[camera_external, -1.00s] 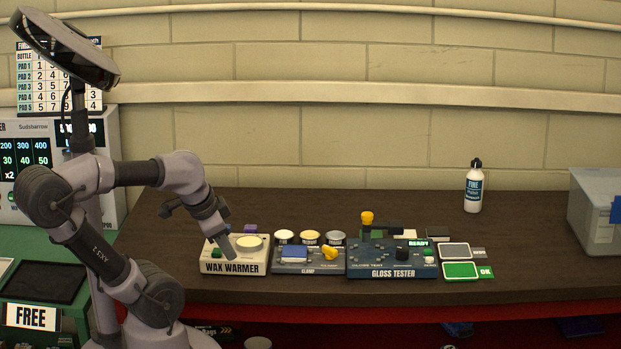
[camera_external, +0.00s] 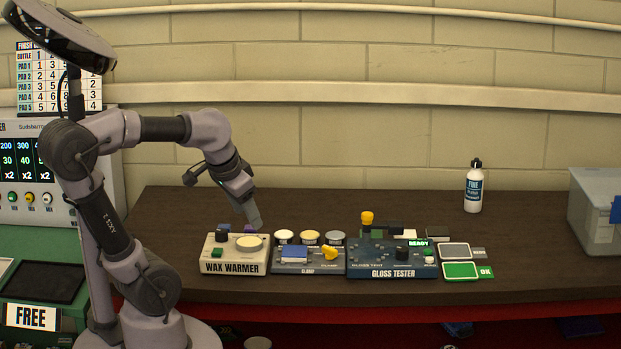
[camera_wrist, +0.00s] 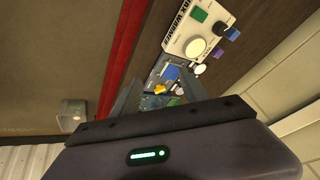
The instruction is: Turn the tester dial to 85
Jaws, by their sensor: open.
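The blue gloss tester (camera_external: 357,268) stands on the dark counter, right of the clamp unit, with its name on the front. A black dial (camera_external: 401,254) sits on its top, with a lit READY display (camera_external: 418,243) behind it. A yellow-topped lever (camera_external: 367,218) rises at its left. The dial's setting is too small to read. My gripper (camera_external: 253,219) is open and empty, above and behind the wax warmer, well left of the tester. In the wrist view my gripper (camera_wrist: 157,92) points down the row of devices, and its body hides much of the tester.
The wax warmer (camera_external: 234,268) and the clamp unit (camera_external: 309,267), with a yellow knob (camera_external: 330,253), stand left of the tester. Green and grey pads (camera_external: 460,271) lie right of it. A white bottle (camera_external: 473,190) and a grey bin (camera_external: 594,215) stand farther right. The back counter is mostly clear.

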